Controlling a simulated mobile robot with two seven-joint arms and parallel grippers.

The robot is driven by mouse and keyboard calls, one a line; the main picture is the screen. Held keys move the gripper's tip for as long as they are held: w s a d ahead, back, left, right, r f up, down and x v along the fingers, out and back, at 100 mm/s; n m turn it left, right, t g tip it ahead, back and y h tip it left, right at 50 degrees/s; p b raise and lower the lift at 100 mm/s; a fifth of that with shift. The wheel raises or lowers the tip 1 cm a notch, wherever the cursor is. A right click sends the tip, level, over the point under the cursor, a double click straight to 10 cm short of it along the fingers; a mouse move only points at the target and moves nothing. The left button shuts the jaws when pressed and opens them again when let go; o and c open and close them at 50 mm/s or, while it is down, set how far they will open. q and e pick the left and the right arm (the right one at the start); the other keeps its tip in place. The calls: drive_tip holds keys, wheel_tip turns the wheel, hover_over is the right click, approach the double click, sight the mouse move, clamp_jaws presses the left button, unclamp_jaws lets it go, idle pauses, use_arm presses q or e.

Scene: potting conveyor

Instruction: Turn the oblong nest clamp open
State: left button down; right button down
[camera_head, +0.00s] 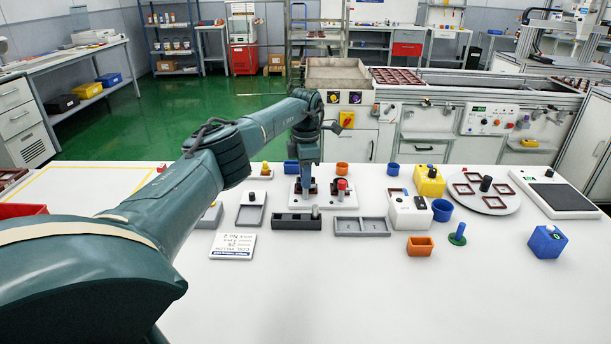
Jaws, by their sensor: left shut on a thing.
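A white fixture plate (325,205) stands at the back middle of the white table. It bears dark brown parts and a red-topped knob (342,185) on its right half. My left gripper (306,191) reaches down onto the left half of this plate. It is shut on the oblong nest clamp there, which the fingers mostly hide. Its turned angle cannot be made out. My right gripper is not in view.
Grey trays (361,227) and a dark grey block (292,221) lie in front of the plate. A white box with knobs (408,212), a blue cup (442,210) and a round plate (482,205) stand to the right. The front of the table is clear.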

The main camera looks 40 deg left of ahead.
use_arm(q)
drive_tip(key=shift+w+r+m, duration=0.1)
drive_tip(key=shift+m, duration=1)
drive_tip(key=c, duration=1.3)
unclamp_jaws()
drive_tip(key=shift+o, duration=0.2)
wheel_tip(320, 180, up, 13)
